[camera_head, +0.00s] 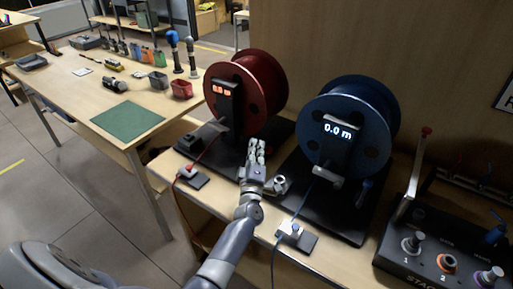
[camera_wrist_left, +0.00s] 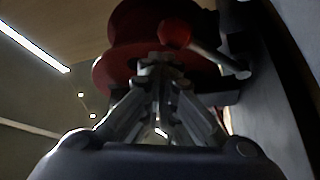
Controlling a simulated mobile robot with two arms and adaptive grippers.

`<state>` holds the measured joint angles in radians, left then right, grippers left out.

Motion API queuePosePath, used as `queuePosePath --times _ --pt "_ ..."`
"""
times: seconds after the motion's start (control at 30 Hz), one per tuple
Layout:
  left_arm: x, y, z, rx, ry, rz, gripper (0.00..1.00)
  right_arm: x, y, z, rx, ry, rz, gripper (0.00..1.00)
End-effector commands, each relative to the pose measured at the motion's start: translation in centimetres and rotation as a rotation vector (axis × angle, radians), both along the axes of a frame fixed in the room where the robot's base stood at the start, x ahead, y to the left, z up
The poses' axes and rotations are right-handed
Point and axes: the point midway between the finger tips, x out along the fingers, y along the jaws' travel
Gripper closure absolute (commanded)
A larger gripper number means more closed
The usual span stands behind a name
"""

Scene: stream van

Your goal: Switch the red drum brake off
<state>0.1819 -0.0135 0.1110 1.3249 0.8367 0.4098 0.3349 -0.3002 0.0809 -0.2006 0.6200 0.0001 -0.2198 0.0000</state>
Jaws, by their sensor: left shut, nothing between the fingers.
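The red drum (camera_head: 263,82) stands upright on a black base, its display reading 0.0 m. My left gripper (camera_head: 256,146) is in front of the drum's lower right side, with its fingers together and nothing between them. In the left wrist view the red drum (camera_wrist_left: 120,75) fills the top middle. A lever with a red ball knob (camera_wrist_left: 174,34) and a grey rod shows just beyond my left fingertips (camera_wrist_left: 160,62); whether they touch it I cannot tell. The head view does not show this lever clearly; my gripper covers that area. My right gripper is not in view.
A blue drum (camera_head: 347,122) with a 0.0 m display stands close to the right. A black control box (camera_head: 440,248) with numbered knobs and a tall lever is at far right. Cables with small connectors lie along the front edge. A table with tools is at left.

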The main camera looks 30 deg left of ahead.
Motion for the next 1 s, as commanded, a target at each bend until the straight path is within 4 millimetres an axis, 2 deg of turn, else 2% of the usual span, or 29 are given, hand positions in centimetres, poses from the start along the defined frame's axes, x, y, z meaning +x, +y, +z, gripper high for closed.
queuePosePath --times 0.17,0.5,0.7,1.0 --pt "-1.0 -0.5 -0.3 0.000 0.001 -0.001 1.00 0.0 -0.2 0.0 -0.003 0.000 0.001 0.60" --pt "-7.1 -3.2 -1.7 0.000 0.003 0.000 1.00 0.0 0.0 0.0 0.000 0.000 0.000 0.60" --pt "-9.8 -4.4 -2.3 -0.001 0.002 0.000 1.00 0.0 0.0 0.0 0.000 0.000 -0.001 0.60" --pt "-10.8 -4.8 -2.3 0.000 -0.002 0.000 1.00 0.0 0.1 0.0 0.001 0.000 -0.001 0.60"
